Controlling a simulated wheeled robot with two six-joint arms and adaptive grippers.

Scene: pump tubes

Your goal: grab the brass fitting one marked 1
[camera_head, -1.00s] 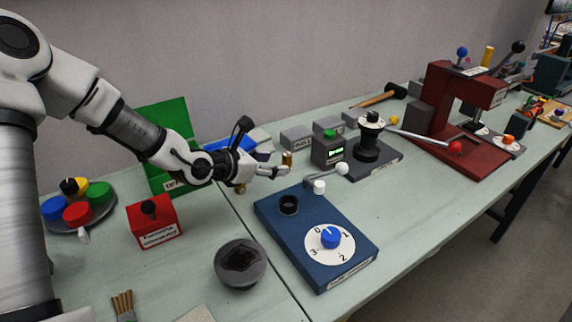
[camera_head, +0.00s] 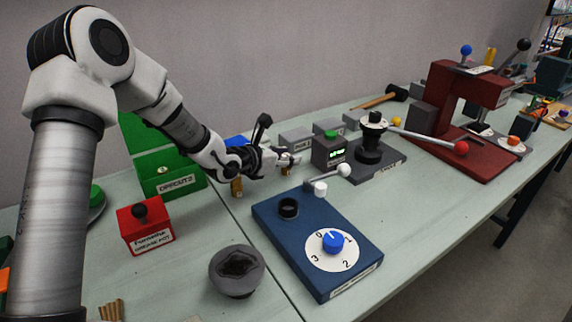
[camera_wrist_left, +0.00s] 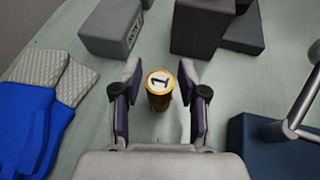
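The brass fitting marked 1 (camera_wrist_left: 160,90) stands upright on the pale green bench. Its white top shows a black "1" in the left wrist view. My left gripper (camera_wrist_left: 161,104) is open, with one finger on each side of the fitting and a visible gap to both. In the head view, the left gripper (camera_head: 287,161) is low over the bench, left of the grey box with the green button, and its fingers partly cover the fitting (camera_head: 285,170). Another brass piece (camera_head: 237,187) stands below my left wrist. My right gripper is not in view.
A blue dial box (camera_head: 318,240) stands in front of the gripper. Grey blocks (camera_wrist_left: 112,28) and a dark box (camera_wrist_left: 201,28) stand behind the fitting. Blue-and-grey gloves (camera_wrist_left: 35,110) lie to the left. A red box (camera_head: 146,224) and a dark bowl (camera_head: 237,272) are nearer.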

